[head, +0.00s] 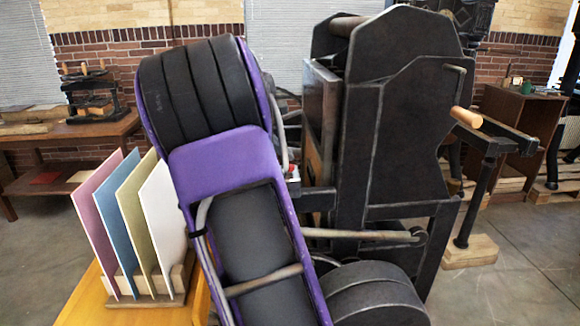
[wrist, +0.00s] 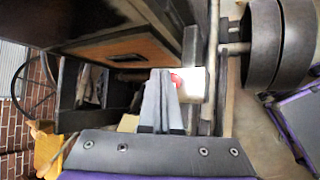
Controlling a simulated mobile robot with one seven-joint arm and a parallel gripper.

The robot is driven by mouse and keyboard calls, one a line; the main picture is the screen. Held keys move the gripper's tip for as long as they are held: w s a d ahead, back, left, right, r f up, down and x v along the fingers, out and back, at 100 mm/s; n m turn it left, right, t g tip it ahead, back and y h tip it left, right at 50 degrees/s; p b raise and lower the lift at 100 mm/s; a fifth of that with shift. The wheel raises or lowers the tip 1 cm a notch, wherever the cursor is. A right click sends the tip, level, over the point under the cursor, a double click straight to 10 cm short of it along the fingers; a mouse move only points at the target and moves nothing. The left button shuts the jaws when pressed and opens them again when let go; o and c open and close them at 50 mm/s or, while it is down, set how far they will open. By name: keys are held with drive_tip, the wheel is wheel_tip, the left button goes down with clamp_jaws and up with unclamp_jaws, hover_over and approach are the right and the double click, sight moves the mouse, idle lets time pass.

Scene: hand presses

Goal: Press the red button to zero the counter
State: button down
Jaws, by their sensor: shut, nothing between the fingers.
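In the wrist view, the red button (wrist: 177,82) shows as a small red patch just right of my fingertips, partly hidden by them. It is against a small white box (wrist: 193,85), which looks like the counter; I see no digits. My gripper (wrist: 160,76) is shut and empty, its tips very close to the button. I cannot tell whether they touch it. In the head view, a small bit of red (head: 293,180) with white shows beside my arm, against the press. My gripper is hidden behind my arm there.
The large dark press (head: 395,150) stands right of my arm, with a wood-handled crank (head: 466,116). Upright coloured boards (head: 130,220) stand in a wooden rack at left on a yellow-orange table (head: 85,305). In the wrist view, dark rollers (wrist: 262,45) are at upper right.

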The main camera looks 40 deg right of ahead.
drive_tip(key=shift+f, duration=0.1)
idle(0.3)
drive_tip(key=shift+f, duration=0.35)
drive_tip(key=shift+f+b, duration=0.35)
drive_tip(key=shift+f, duration=0.2)
idle(0.9)
drive_tip(key=shift+r+p, duration=1)
wheel_tip(320, 180, up, 3)
drive_tip(key=p, duration=0.2)
drive_tip(key=shift+p, duration=0.3)
drive_tip(key=shift+r, duration=1)
drive_tip(key=shift+r, duration=0.1)
